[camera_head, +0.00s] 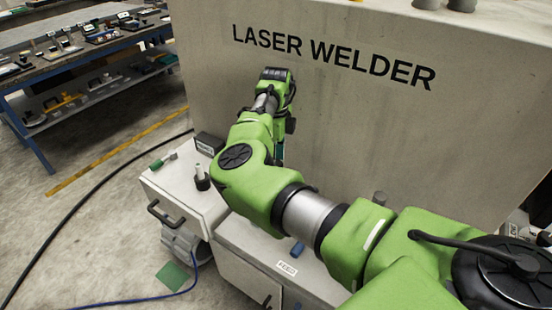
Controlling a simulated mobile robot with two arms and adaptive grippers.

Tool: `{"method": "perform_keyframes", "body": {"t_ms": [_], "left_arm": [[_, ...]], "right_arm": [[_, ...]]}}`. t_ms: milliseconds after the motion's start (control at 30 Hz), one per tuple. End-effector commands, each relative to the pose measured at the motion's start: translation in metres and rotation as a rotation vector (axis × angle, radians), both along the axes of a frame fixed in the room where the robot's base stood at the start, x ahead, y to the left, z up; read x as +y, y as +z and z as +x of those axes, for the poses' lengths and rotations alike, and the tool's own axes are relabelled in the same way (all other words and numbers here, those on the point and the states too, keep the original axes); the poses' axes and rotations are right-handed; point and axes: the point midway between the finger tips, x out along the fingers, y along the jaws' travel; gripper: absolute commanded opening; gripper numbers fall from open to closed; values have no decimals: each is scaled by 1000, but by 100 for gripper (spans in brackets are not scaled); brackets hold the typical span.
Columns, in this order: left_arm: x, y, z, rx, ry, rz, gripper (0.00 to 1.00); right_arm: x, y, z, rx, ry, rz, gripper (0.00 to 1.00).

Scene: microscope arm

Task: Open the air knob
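A green and black arm, which appears to be my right arm (262,190), comes in from the lower right and reaches toward the grey laser welder housing (210,75). Its far end, where my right gripper (281,150) seems to point down, is close to the housing's front face. The fingers are too small and covered to tell their state. No air knob can be made out for certain. A small dark knob-like part on a pale base (201,178) stands on the left cabinet top, left of the arm. A blue piece (297,249) shows below the arm. My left gripper is out of view.
White cabinets (175,205) with black handles stand before the housing, partly covered by the arm. A small black box (209,145) sits at the back left. A black cable and a blue cable lie on the floor. A blue-framed workbench (45,75) stands far left.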

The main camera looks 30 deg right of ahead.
Motion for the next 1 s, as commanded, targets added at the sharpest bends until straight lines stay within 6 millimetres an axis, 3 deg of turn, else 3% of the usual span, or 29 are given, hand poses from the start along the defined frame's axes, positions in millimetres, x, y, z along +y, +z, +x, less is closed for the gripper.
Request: {"method": "perform_keyframes", "body": {"t_ms": [200, 333, 367, 667, 1000], "left_arm": [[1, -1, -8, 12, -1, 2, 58], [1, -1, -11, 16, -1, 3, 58], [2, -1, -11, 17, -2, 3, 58], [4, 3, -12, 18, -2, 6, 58], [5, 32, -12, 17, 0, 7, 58]], "right_arm": [[0, 0, 0, 0, 0, 0, 45], [0, 0, 0, 0, 0, 0, 11], [0, 0, 0, 0, 0, 0, 6], [0, 1, 0, 1, 17, -1, 6], [-1, 5, -1, 4, 194, -2, 6]]}}
